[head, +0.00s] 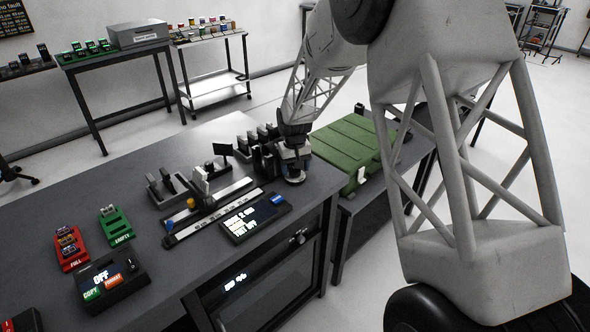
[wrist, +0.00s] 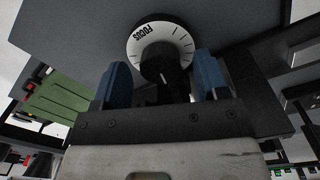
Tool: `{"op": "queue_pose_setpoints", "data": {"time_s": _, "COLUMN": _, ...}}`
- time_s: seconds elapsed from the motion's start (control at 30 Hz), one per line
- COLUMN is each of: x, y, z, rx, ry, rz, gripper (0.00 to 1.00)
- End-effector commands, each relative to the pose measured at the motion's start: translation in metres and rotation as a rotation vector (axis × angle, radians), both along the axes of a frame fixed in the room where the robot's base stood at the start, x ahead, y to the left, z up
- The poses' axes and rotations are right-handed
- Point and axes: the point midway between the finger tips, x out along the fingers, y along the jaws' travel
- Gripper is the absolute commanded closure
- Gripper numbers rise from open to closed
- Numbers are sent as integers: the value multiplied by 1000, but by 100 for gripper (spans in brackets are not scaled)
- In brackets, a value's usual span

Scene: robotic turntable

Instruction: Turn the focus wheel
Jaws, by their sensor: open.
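The focus wheel (wrist: 137,45) is a white dial marked FOCUS with tick lines and a dark round knob at its centre, at the top middle of the wrist view. In the head view it is the pale disc (head: 295,178) near the right edge of the dark workbench. My gripper (wrist: 162,62) is open, with one blue finger on each side of the knob. I cannot tell whether the fingers touch it. In the head view my gripper (head: 294,163) points down over the wheel and partly hides it.
A black display box (head: 250,217) with a blue button sits just left of the wheel. A slide rail (head: 215,212) and dark upright holders (head: 262,158) stand close by. A green case (head: 345,148) lies beyond the bench's right edge. Red and green trays (head: 72,260) and a control box are farther left.

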Motion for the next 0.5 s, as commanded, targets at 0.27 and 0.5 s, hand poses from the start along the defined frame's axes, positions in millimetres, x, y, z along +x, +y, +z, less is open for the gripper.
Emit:
{"op": "queue_pose_setpoints", "data": {"time_s": 0.27, "x": 0, "y": 0, "z": -9, "rx": 0, "ry": 0, "rz": 0, "gripper": 32}}
{"op": "queue_pose_setpoints", "data": {"time_s": 0.5, "x": 0, "y": 0, "z": -9, "rx": 0, "ry": 0, "rz": 0, "gripper": 39}}
